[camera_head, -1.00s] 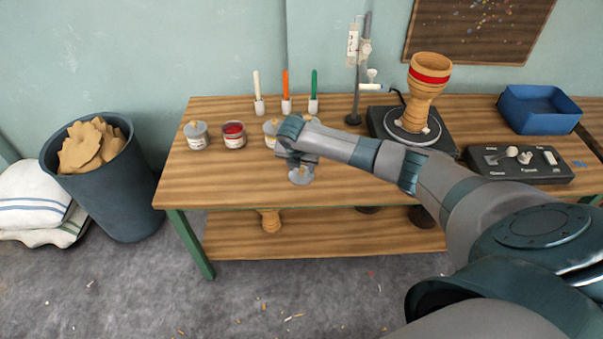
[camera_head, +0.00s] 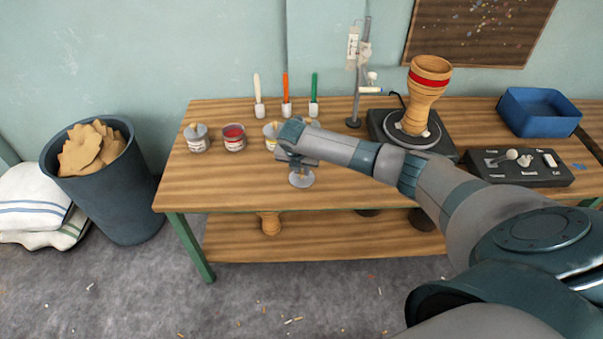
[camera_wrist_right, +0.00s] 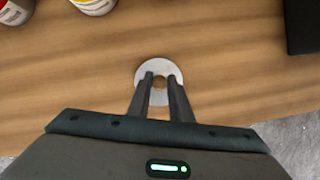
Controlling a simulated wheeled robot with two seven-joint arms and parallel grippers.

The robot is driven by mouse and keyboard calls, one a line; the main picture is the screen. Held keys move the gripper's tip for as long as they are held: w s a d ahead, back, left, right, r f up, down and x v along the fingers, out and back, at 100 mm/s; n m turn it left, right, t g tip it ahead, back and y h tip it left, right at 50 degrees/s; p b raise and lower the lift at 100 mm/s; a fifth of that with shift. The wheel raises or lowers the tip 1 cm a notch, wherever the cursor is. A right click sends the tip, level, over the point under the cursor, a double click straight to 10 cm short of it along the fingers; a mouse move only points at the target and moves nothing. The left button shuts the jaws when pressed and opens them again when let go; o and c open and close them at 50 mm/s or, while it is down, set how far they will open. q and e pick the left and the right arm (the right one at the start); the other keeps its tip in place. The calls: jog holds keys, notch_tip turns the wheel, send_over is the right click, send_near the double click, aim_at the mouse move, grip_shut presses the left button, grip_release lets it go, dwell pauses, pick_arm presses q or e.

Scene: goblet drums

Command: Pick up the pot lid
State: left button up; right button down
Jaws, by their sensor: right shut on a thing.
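The pot lid (camera_head: 301,181) is a round grey disc with a small tan knob, near the front edge of the wooden table. In the right wrist view the lid (camera_wrist_right: 145,74) lies flat between the fingertips. My right gripper (camera_wrist_right: 160,80) is shut on its knob from above. In the head view my right gripper (camera_head: 300,168) is partly hidden by its own wrist. I cannot tell whether the lid touches the tabletop. My left gripper is in neither view.
A turntable (camera_head: 378,121) with a goblet drum (camera_head: 425,93) stands right. The table's front left is clear.

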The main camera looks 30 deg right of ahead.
aim_at(301, 172)
jog(key=shift+r, duration=0.15)
